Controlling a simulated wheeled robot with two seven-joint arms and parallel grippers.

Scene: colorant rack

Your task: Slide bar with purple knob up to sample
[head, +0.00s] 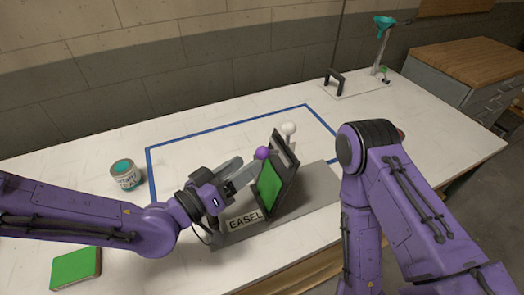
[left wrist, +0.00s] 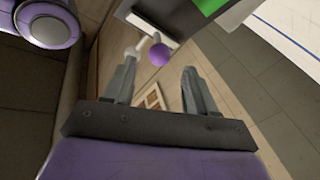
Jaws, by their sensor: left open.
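The easel stands on a grey base (head: 318,190) marked EASEL, with a dark tilted panel (head: 286,172) holding a green sample (head: 269,186). The purple knob (head: 262,153) is at the panel's upper left edge; a white knob (head: 289,129) is behind it. My left gripper (head: 246,172) is just left of the purple knob. In the left wrist view its fingers (left wrist: 158,67) are apart and empty, and the purple knob (left wrist: 158,54) shows in line with the gap, near the tips. The bar behind the knob is mostly hidden. My right gripper is not visible.
A paint can (head: 124,175) stands at left and a green block (head: 76,268) lies at the front left. A blue outline (head: 200,138) marks the white table. At the back right are a black handle (head: 335,80) and a stand with a teal funnel (head: 383,22).

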